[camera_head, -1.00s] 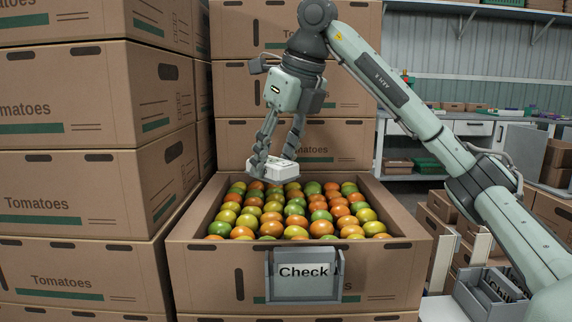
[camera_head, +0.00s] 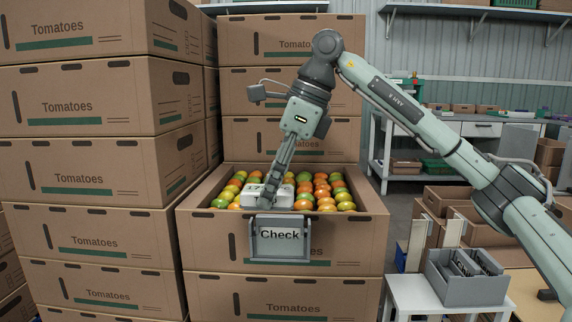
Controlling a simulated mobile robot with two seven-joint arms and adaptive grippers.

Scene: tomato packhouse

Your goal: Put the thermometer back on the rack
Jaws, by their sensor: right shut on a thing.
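A white box-like device (camera_head: 256,196), which I take to be the thermometer, is at the front of the open tomato crate (camera_head: 196,209), low over the tomatoes. My right gripper (camera_head: 272,188) reaches down from above and is shut on it. The fingers hide part of the device. I cannot tell whether it touches the tomatoes. No rack can be clearly made out in this view. My left gripper is not in view.
A grey holder with a "Check" sign (camera_head: 280,241) hangs on the crate's front. Stacked tomato boxes (camera_head: 85,110) stand close on the left. A grey bin with dark cards (camera_head: 446,287) sits on a white stand (camera_head: 408,294) at lower right. A workbench (camera_head: 470,125) is behind.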

